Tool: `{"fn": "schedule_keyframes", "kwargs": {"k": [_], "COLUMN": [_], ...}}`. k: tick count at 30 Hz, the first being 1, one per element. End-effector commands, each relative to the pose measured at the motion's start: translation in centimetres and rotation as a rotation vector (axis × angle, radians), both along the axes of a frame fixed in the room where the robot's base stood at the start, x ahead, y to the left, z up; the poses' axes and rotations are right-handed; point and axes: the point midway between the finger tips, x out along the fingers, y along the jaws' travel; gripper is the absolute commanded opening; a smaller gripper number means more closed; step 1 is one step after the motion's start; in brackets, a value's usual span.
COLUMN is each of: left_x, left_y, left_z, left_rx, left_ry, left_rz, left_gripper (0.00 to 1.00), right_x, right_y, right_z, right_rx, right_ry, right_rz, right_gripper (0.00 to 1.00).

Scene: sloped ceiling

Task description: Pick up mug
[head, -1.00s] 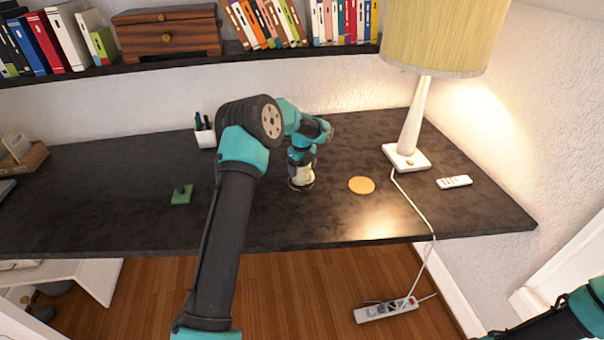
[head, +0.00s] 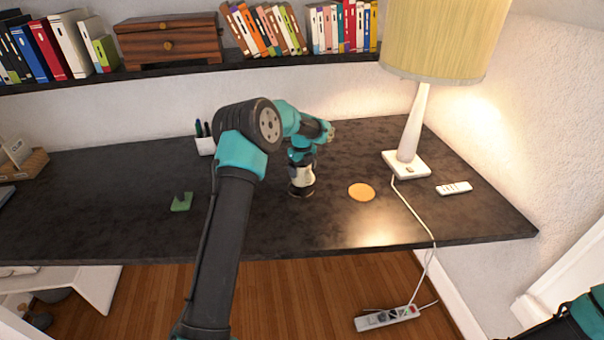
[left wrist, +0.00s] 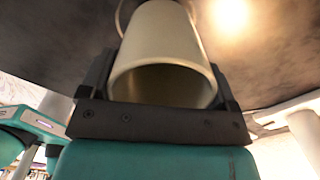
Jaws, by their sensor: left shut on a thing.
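The mug (left wrist: 165,40) is pale and off-white in the left wrist view, its round open rim facing the camera. It sits between the two dark fingers of my left gripper (left wrist: 160,85), which is shut on it. In the head view my left gripper (head: 301,178) points down at the middle of the desk, at the end of my bent left arm. Only a small pale patch of the mug (head: 301,174) shows there. I cannot tell whether its lower end touches the desk. My right gripper is out of view; only part of that arm shows at lower right.
An orange disc (head: 361,192) lies right of the gripper, before a lamp (head: 411,130) and a remote (head: 454,188). A pen holder (head: 206,144) and green item (head: 181,202) are to the left. A book shelf (head: 270,60) overhangs behind. The desk's left front is clear.

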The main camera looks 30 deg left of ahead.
Motion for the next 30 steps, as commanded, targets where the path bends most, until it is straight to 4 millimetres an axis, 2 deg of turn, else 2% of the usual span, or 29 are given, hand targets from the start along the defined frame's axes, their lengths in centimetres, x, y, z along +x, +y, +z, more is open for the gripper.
{"fn": "schedule_keyframes", "kwargs": {"k": [2, 11, 24, 30], "left_x": [-0.1, -3.1, -10.3, -12.7], "left_y": [-0.1, -1.9, -6.3, -7.7], "left_z": [1.0, 1.2, 2.0, 2.2], "left_rx": [0.0, 0.001, 0.001, 0.001], "left_ry": [-0.002, 0.0, -0.001, -0.001], "left_rz": [0.0, -0.001, -0.003, -0.002], "left_gripper": [0.5, 0.5, 0.5, 0.5], "right_x": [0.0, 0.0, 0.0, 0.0], "right_y": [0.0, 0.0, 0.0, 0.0], "right_z": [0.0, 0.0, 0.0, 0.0], "right_rx": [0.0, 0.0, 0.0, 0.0], "right_ry": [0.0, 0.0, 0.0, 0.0], "right_rz": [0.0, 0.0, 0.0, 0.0], "right_gripper": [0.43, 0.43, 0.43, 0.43]}}
